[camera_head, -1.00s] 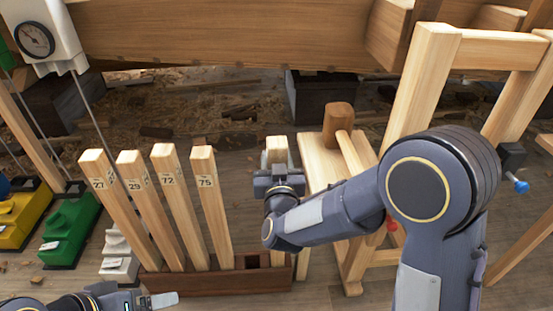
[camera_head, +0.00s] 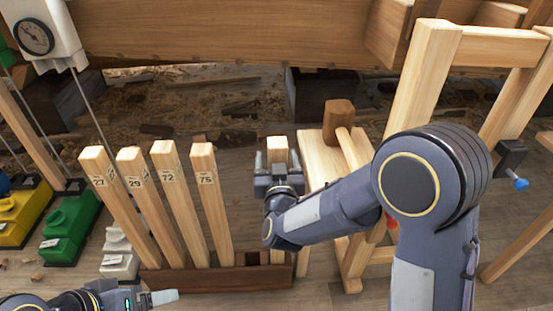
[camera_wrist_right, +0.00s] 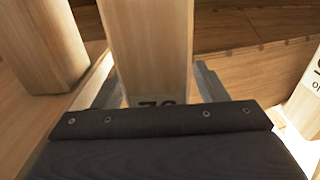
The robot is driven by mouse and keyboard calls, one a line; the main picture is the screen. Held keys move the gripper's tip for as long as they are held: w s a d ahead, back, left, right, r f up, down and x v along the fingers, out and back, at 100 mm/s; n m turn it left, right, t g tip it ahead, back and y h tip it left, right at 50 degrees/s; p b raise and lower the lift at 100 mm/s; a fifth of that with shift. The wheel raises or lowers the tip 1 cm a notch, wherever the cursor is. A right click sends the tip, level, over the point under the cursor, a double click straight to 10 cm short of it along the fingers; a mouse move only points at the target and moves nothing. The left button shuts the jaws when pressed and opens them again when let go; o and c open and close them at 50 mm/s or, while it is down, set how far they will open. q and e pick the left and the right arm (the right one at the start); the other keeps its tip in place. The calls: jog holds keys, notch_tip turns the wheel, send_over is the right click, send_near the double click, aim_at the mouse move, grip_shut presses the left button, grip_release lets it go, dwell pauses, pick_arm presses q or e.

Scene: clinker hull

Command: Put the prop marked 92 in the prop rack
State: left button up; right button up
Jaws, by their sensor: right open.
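The pale wooden prop (camera_head: 277,150) stands upright at the right end of the dark brown prop rack (camera_head: 215,280). Its middle is hidden behind my right gripper, and its foot shows in the right slot. My right gripper (camera_head: 277,164) is open, with one finger on each side of this prop. In the right wrist view the prop (camera_wrist_right: 150,50) rises between the spread fingers, its number label partly cut off by the gripper body, so the number is not clearly readable. My left gripper (camera_head: 163,298) is at the lower left, away from the props; its opening is unclear.
Props marked 27 (camera_head: 120,205), 29 (camera_head: 150,205), 72 (camera_head: 180,205) and 75 (camera_head: 212,205) stand in the rack to the left. A bench with a mallet (camera_head: 339,116) stands close right. The wooden hull (camera_head: 220,35) runs across the back.

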jog(key=shift+f, duration=0.1)
jog(key=s+p, duration=0.2)
jog(key=s, duration=0.6)
dwell(0.4)
